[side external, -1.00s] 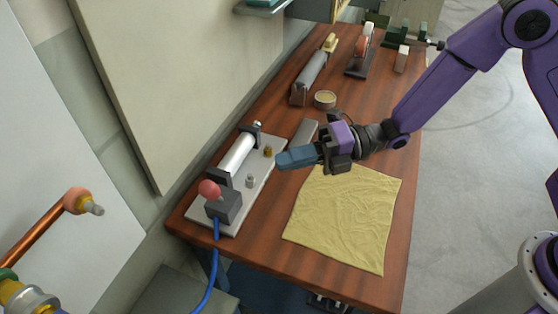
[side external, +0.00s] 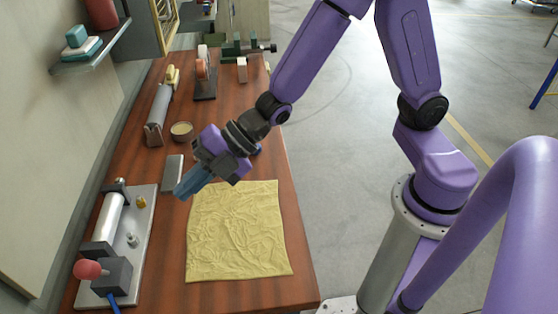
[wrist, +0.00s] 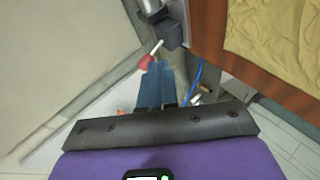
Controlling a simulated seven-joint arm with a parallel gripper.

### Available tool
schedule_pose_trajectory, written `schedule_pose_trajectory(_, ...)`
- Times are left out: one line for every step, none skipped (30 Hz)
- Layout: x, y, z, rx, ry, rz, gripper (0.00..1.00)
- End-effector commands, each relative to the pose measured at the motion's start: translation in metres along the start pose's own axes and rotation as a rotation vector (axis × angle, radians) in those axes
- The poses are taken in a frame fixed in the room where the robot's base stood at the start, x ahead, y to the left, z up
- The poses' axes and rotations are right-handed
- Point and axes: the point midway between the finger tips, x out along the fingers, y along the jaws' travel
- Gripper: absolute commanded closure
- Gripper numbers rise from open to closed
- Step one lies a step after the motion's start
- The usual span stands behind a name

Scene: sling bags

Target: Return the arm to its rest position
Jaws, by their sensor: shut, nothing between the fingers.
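My gripper (side external: 184,192) has blue fingers that are shut with nothing between them. In the side view it hangs above the workbench (side external: 163,263), by the upper left corner of a yellow cloth (side external: 236,232). My purple arm reaches to it from the upper right. In the wrist view the shut gripper (wrist: 153,66) points toward a red-knobbed lever (wrist: 147,61), and the cloth (wrist: 272,38) lies at the upper right. No sling bag shows in these frames.
A metal fixture with a cylinder (side external: 107,222) and a red knob (side external: 88,269) stands at the bench's left. A wall shelf (side external: 92,52) overhangs the left. Open floor lies right of the bench.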

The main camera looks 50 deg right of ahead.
Motion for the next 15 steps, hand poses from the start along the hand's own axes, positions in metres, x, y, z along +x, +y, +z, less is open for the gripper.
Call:
schedule_pose_trajectory(-0.014, -0.004, -0.001, 0.075, -0.042, -0.04, 1.0)
schedule_pose_trajectory(-0.021, -0.007, 0.0, 0.124, -0.068, -0.067, 1.0)
schedule_pose_trajectory(-0.032, -0.013, 0.001, 0.191, -0.107, -0.104, 1.0)
schedule_pose_trajectory(-0.041, -0.018, 0.001, 0.241, -0.135, -0.129, 1.0)
schedule_pose_trajectory(-0.049, -0.023, 0.001, 0.292, -0.165, -0.155, 1.0)
schedule_pose_trajectory(-0.061, -0.03, 0.001, 0.359, -0.203, -0.188, 1.0)
schedule_pose_trajectory(-0.071, -0.036, 0.001, 0.41, -0.233, -0.213, 1.0)
schedule_pose_trajectory(-0.081, -0.042, 0.0, 0.461, -0.264, -0.238, 1.0)
schedule_pose_trajectory(-0.094, -0.05, -0.001, 0.53, -0.305, -0.268, 1.0)
schedule_pose_trajectory(-0.104, -0.057, -0.002, 0.579, -0.336, -0.293, 1.0)
schedule_pose_trajectory(-0.115, -0.063, -0.003, 0.63, -0.368, -0.316, 1.0)
schedule_pose_trajectory(-0.129, -0.072, -0.005, 0.696, -0.41, -0.347, 1.0)
schedule_pose_trajectory(-0.14, -0.08, -0.007, 0.745, -0.443, -0.37, 1.0)
schedule_pose_trajectory(-0.151, -0.087, -0.008, 0.795, -0.478, -0.392, 1.0)
schedule_pose_trajectory(-0.166, -0.097, -0.011, 0.857, -0.522, -0.422, 1.0)
